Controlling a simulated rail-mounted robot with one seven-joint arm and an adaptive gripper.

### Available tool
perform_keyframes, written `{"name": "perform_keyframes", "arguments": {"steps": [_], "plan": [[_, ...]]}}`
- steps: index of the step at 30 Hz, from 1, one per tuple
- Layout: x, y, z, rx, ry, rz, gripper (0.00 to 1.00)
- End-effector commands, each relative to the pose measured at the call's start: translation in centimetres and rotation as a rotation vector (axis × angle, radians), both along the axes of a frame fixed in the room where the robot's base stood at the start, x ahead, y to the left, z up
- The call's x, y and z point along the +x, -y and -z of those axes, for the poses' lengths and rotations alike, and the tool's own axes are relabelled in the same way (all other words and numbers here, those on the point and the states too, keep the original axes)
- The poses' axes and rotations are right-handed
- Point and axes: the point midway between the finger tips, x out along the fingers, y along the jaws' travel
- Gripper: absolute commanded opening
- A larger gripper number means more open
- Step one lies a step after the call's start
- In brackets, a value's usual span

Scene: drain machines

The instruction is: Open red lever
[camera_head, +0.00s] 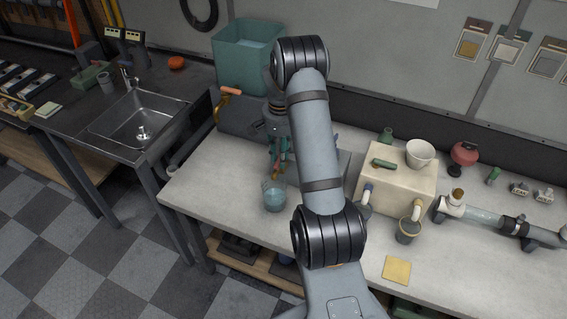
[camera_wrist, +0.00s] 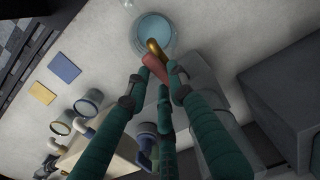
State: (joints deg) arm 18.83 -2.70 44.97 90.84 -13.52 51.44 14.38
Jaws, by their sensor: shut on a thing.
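The red lever (camera_wrist: 156,68) is in the middle of the wrist view, with a brass-coloured piece (camera_wrist: 154,47) at its far end. My gripper (camera_wrist: 160,78) has green fingers closed around the lever. In the head view my gripper (camera_head: 279,158) is at the front of the dark grey machine (camera_head: 241,118), largely hidden by my arm. A clear beaker of blue liquid (camera_head: 274,197) stands on the bench just below the lever; it also shows in the wrist view (camera_wrist: 155,33). The lever's exact angle is hard to tell.
A beige machine (camera_head: 397,178) with a white bowl (camera_head: 420,153) and a grey cup (camera_head: 408,230) is to the right. The bench front is mostly clear.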

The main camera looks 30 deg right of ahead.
Motion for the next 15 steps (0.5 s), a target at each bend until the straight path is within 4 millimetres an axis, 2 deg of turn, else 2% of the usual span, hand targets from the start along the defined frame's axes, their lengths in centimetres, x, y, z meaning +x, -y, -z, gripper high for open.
{"name": "perform_keyframes", "arguments": {"steps": [10,11,15], "plan": [[0.04,-0.11,-0.06,0.001,-0.001,0.045,0.0],[0.05,-0.12,-0.06,0.001,-0.001,0.045,0.23],[0.05,-0.14,-0.06,0.001,-0.001,0.043,0.31]]}}
